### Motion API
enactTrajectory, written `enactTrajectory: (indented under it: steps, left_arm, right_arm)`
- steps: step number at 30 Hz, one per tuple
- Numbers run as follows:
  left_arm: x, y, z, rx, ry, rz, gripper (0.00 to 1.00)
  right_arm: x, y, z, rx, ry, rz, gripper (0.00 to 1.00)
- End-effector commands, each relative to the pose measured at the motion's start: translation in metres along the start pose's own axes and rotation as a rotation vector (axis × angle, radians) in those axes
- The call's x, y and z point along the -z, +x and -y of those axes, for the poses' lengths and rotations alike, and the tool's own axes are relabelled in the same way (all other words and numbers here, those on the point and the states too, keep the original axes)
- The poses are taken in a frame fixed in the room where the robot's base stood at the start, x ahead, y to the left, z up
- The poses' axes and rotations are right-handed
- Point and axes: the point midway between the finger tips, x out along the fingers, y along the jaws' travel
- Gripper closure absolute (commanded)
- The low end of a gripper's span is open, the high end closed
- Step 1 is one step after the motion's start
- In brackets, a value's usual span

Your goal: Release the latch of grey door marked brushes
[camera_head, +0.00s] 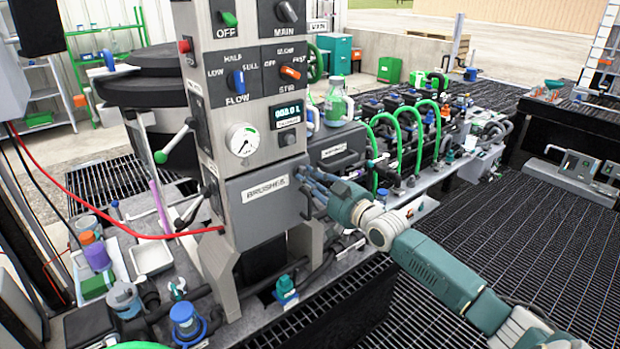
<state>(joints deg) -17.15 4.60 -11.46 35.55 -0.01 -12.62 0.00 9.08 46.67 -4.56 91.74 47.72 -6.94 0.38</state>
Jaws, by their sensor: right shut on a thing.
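The grey door marked BRUSHES (254,217) is on the front of the grey control column, below the gauge and the small display. It looks closed. My right arm comes in from the lower right, and my right gripper (308,178) is at the door's right edge, beside the label. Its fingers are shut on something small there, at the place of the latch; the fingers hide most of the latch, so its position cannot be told. My left gripper is not in view.
Knobs and a pressure gauge (242,140) sit above the door. Levers with green and white ends stick out left of the column. Green hoses (436,125) and pipework stand behind my right gripper. Open grating floor (500,200) lies to the right.

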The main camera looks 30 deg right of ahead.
Motion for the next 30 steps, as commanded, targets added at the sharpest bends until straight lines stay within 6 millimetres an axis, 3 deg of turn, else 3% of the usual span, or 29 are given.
enactTrajectory:
  steps: [3, 4, 6, 7, 20, 30]
  left_arm:
    - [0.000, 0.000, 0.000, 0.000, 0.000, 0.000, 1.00]
    - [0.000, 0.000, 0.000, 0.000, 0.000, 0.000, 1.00]
    - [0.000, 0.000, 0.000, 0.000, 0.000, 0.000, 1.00]
    - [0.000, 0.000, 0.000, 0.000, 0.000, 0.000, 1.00]
    - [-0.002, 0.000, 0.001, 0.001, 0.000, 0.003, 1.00]
    - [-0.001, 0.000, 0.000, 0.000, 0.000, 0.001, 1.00]
  right_arm:
    - [0.000, 0.000, 0.000, 0.000, 0.005, -0.001, 1.00]
    - [0.000, 0.000, 0.000, 0.000, 0.005, -0.001, 0.77]
    - [0.000, 0.000, 0.000, 0.000, 0.004, -0.001, 0.63]
    - [0.000, 0.000, 0.000, 0.000, 0.003, -0.001, 0.61]
    - [-0.001, -0.009, 0.000, 0.001, 0.001, 0.001, 0.61]
    - [-0.002, -0.065, 0.001, 0.001, 0.000, 0.004, 0.61]
